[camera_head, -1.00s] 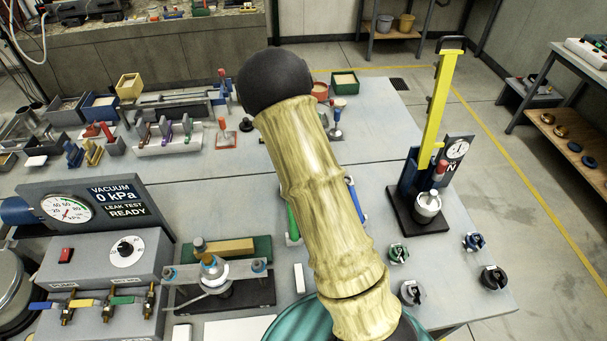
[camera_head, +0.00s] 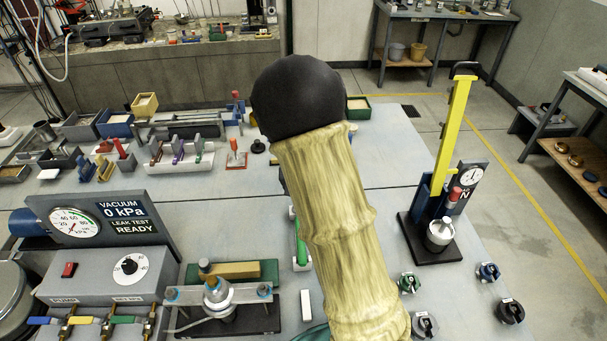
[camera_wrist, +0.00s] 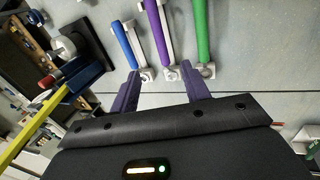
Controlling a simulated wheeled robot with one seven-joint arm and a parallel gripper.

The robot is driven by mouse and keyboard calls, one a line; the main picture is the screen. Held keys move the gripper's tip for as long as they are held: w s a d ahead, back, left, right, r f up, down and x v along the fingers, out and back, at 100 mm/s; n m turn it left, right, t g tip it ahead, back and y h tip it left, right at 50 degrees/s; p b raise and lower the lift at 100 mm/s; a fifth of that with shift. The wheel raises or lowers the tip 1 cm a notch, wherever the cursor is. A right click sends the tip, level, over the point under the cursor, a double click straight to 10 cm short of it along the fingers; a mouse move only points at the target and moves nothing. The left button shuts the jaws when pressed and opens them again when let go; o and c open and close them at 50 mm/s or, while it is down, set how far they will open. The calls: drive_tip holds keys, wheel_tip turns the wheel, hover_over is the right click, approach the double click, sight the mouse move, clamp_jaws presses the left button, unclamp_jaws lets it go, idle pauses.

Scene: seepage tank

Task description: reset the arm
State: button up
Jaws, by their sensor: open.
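My arm rises through the middle of the head view, with a black rounded joint (camera_head: 298,97) above a pale yellow, bamboo-like link (camera_head: 335,220). My gripper (camera_wrist: 161,88) does not show in the head view. In the wrist view its two purple fingers stand wide apart, open, with nothing held between them. Beyond the fingers are a blue rod (camera_wrist: 123,45), a purple rod (camera_wrist: 155,35) and a green rod (camera_wrist: 202,35) with pale end fittings. They appear apart from the fingers, but the exact gap is hard to tell.
The vacuum gauge panel (camera_head: 100,218) and valve box (camera_head: 105,277) stand at the left. A black-based clamp fixture (camera_head: 225,320) is at front centre. A tall yellow-armed stand (camera_head: 453,130) rises at the right, with several small knobs nearby. The floor (camera_head: 520,200) right of the table is open.

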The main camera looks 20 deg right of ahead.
drive_tip(key=s+a+r+n+t+y, duration=0.1)
drive_tip(key=s+a+r, duration=0.1)
drive_tip(key=s, duration=0.6)
drive_tip(key=s+a+r+n+t+y, duration=0.1)
drive_tip(key=s+a+r+t+y, duration=0.1)
drive_tip(key=s, duration=0.5)
drive_tip(key=shift+s+n, duration=0.4)
